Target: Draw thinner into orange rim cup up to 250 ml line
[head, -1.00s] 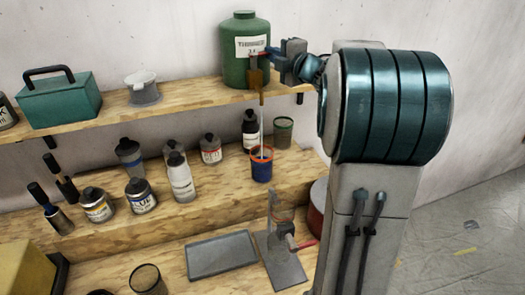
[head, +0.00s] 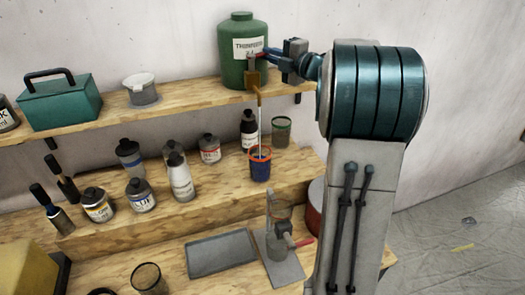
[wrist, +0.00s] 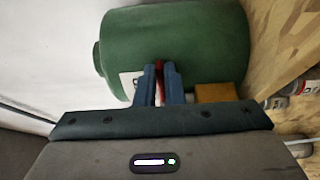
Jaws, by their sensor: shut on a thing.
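The green thinner drum (head: 231,42), with a white label, stands on the upper shelf. It also shows in the wrist view (wrist: 205,35). Its brass tap (head: 252,78) sticks out over the shelf edge. My gripper (head: 265,54) is shut on the tap's red lever; in the wrist view the blue fingers (wrist: 160,78) pinch the red lever (wrist: 160,88). A thin pale stream (head: 260,122) runs from the tap down into the orange rim cup (head: 260,169). The cup stands upright on the middle shelf. Its liquid level and the 250 ml line are too small to read.
A clear green-rim cup (head: 281,130) and a dark bottle (head: 249,130) stand close behind the orange rim cup. Several paint bottles stand to the left. A grey tray (head: 221,254) and a stand with a cup (head: 281,240) are below.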

